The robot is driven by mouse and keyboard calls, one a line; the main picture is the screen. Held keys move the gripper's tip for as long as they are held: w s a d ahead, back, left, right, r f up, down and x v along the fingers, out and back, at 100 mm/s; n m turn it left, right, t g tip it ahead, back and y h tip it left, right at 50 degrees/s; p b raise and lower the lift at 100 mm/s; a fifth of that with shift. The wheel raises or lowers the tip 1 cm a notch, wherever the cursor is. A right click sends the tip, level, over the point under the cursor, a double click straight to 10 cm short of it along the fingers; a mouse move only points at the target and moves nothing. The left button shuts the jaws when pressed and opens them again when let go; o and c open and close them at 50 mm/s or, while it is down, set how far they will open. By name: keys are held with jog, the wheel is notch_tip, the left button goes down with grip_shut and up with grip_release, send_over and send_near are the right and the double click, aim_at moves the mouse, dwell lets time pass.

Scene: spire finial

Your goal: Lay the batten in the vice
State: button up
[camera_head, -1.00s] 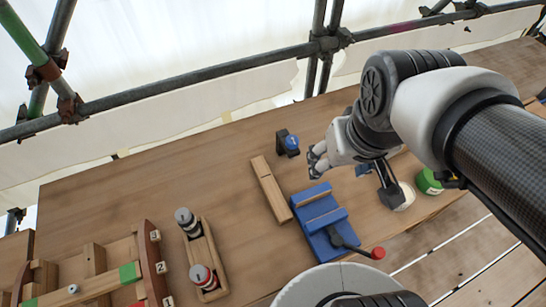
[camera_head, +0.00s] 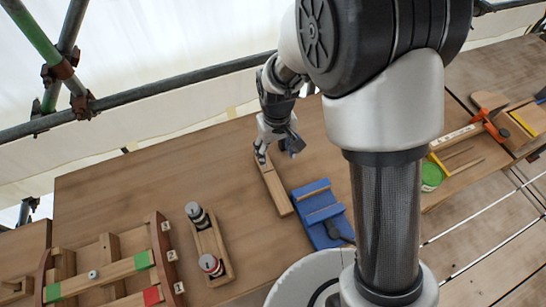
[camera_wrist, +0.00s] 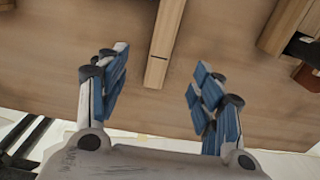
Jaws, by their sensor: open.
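The batten (camera_head: 278,191) is a plain light wooden bar lying on the bench, just left of the vice. In the wrist view the batten (camera_wrist: 167,38) has a dark line across it near its near end. The blue vice (camera_head: 316,195) has wooden-lined jaws with a gap between them, and its handle side is partly hidden by my arm. My gripper (camera_head: 262,156) is above the batten's far end. In the wrist view my gripper (camera_wrist: 160,88) is open and empty, with the batten's end lined up between its blue-padded fingers, not gripped.
A wooden holder (camera_head: 212,243) with two canisters stands left of the batten. A rack with numbered slots (camera_head: 165,262) is at the far left. A green tin (camera_head: 432,176) and tools lie to the right. Scaffold tubes (camera_head: 180,91) run behind the bench. The bench's back left is clear.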

jog(key=b, duration=0.3)
send_near(273, 181)
jog(key=f, duration=0.5)
jog(key=shift+d, duration=0.25)
jog(key=f, duration=0.1)
jog(key=f+b, duration=0.1)
jog(key=f, duration=0.3)
jog(key=shift+a+f+b, duration=0.2)
jog(key=shift+a+b, duration=0.05)
jog(key=shift+b, duration=0.05)
jog(key=shift+r, duration=0.1)
jog(key=shift+c, duration=0.3)
jog(key=c, duration=1.3)
